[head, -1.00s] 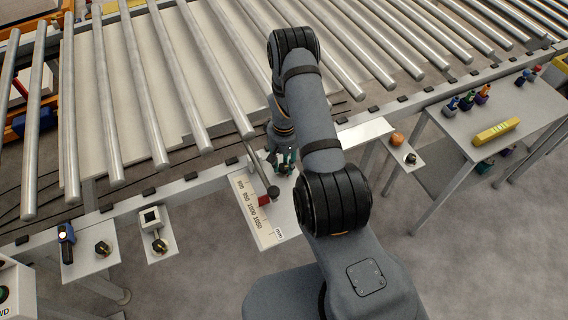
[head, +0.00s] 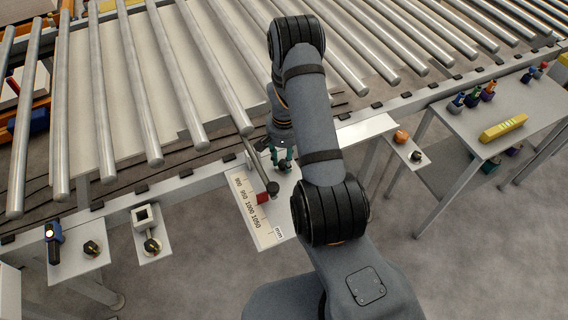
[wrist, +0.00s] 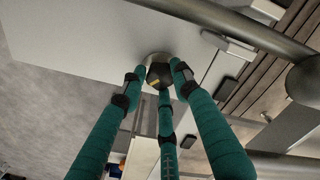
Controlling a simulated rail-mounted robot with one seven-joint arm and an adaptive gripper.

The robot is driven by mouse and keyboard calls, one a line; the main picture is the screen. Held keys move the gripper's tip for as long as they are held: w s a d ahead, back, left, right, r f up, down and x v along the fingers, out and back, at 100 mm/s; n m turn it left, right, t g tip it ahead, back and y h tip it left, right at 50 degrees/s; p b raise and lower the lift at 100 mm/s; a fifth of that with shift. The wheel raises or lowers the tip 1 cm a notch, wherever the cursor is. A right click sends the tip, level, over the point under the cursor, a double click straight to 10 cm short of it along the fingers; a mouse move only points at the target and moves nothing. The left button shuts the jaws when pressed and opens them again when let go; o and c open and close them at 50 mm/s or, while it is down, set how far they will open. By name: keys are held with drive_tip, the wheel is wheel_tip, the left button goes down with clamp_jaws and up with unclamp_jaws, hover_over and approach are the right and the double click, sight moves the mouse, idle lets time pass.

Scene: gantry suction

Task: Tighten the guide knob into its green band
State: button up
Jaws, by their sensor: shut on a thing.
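The guide knob is dark with a small yellow mark and sits on a round metal base; it shows in the wrist view (wrist: 159,74) and small in the head view (head: 284,166). My gripper (wrist: 160,82) has three teal fingers closed around the knob, one on each side and one in front. In the head view my gripper (head: 282,157) is over the pale plate beside the roller conveyor, partly hidden by my arm. I cannot make out a green band on the knob or its base.
A scale plate (head: 267,238) with a red pointer (head: 263,198) lies just left of my gripper. A metal rod with a dark ball end (head: 272,188) reaches close by. Other knobs (head: 92,248) sit on side plates. A table (head: 470,105) stands at right.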

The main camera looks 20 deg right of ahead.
sight(284, 163)
drive_tip(key=shift+s, duration=0.15)
drive_tip(key=o, duration=1.2)
drive_tip(key=shift+c, duration=0.2)
drive_tip(key=shift+r, duration=0.1)
wheel_tip(284, 163, up, 12)
